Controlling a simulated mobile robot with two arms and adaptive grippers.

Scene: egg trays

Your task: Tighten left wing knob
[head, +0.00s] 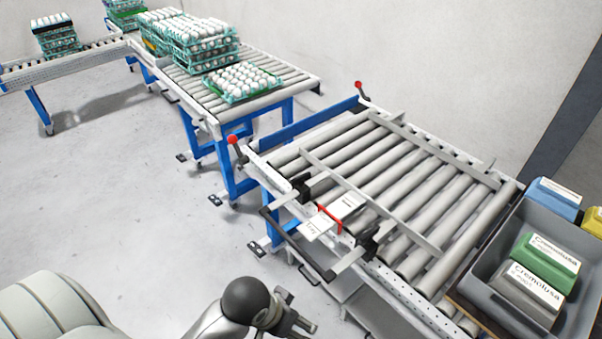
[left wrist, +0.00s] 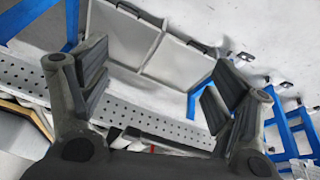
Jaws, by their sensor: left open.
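Two dark clamp pieces that look like the knobs sit along the near side of the roller conveyor (head: 395,165), at the guide rail brackets. The left knob (head: 301,187) is beside the left bracket arm; the right knob (head: 371,240) is by the right one. Their wings are too small to make out. My left gripper (head: 296,318) is at the bottom of the head view, in front of the conveyor and apart from both knobs. In the left wrist view my left gripper (left wrist: 155,85) has its fingers spread, with nothing between them. My right gripper is not in view.
A red-framed card holder (head: 330,218) stands between the knobs. A grey crate (head: 490,285) with labelled packs is at the right. Egg trays (head: 232,98) stand on the farther conveyor. Red-ball levers (head: 233,140) stick up at the conveyor's corners. Floor at the left is clear.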

